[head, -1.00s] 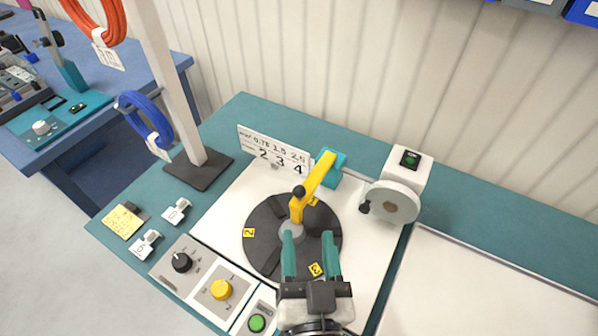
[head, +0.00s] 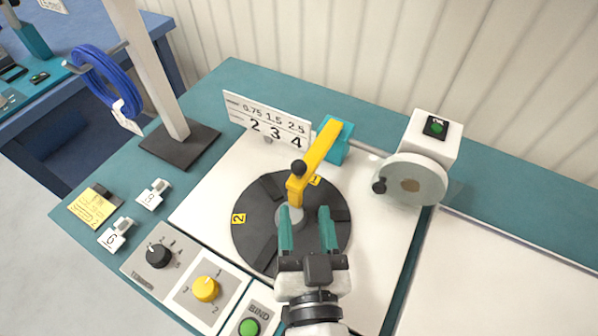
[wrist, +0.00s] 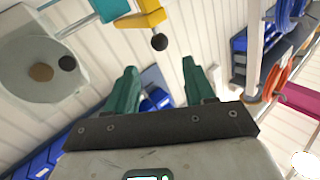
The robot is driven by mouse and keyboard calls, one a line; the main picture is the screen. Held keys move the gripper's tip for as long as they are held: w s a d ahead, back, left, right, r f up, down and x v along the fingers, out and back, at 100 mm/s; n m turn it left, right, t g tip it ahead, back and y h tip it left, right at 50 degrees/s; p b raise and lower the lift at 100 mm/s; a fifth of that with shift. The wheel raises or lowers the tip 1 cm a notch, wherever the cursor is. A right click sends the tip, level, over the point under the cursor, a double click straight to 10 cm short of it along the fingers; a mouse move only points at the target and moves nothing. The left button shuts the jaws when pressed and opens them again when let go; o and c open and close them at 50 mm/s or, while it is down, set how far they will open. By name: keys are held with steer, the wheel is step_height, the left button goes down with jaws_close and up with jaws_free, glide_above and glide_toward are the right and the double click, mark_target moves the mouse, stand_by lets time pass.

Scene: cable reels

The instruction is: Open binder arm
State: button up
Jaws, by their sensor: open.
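The yellow binder arm (head: 319,152) reaches from a teal mount (head: 337,140) at the back to over the middle of a dark round turntable (head: 260,240). A black knob (head: 298,167) sits near its near end, where the arm bends down towards the turntable's hub. In the wrist view the arm (wrist: 140,17) and its knob (wrist: 159,42) show at the top, beyond the fingers. My gripper (head: 307,212) is open and empty, with teal fingers over the turntable, on the near side of the binder arm's end. A gap between fingers and arm shows in the wrist view.
A white motor unit with a round disc (head: 415,180) stands right of the binder arm. A number sign (head: 267,122) stands behind the turntable. A post with a blue cable coil (head: 108,80) is at the left. A control panel with a yellow knob (head: 206,288) is at the front left.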

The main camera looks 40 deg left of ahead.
mark_target(300, 174)
steer(key=p+x, duration=0.2)
steer(key=x, duration=0.8)
steer(key=shift+w+a, duration=0.3)
jaws_close()
